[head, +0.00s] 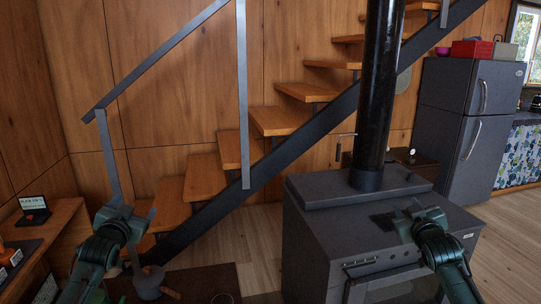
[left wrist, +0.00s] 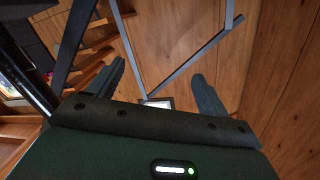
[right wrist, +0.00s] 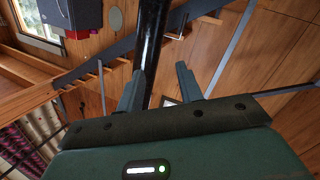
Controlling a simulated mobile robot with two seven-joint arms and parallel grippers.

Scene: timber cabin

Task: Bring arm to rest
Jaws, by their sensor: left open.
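My left gripper (head: 127,208) is raised at the lower left of the head view, in front of the stairs. Its two fingers stand wide apart in the left wrist view (left wrist: 158,78), with nothing between them. My right gripper (head: 408,211) is raised at the lower right of the head view, in front of the black stove (head: 325,228). In the right wrist view (right wrist: 156,84) its fingers are apart, closer together than the left ones, and I see nothing held. Both forearms come up from the bottom edge of the head view.
A black stovepipe (head: 375,95) rises from the stove. Wooden stairs (head: 205,177) with a metal rail (head: 165,55) climb behind. A desk (head: 48,222) with a small laptop (head: 33,208) stands at the left. A grey fridge (head: 465,125) stands at the right. Some floor (head: 262,245) is clear.

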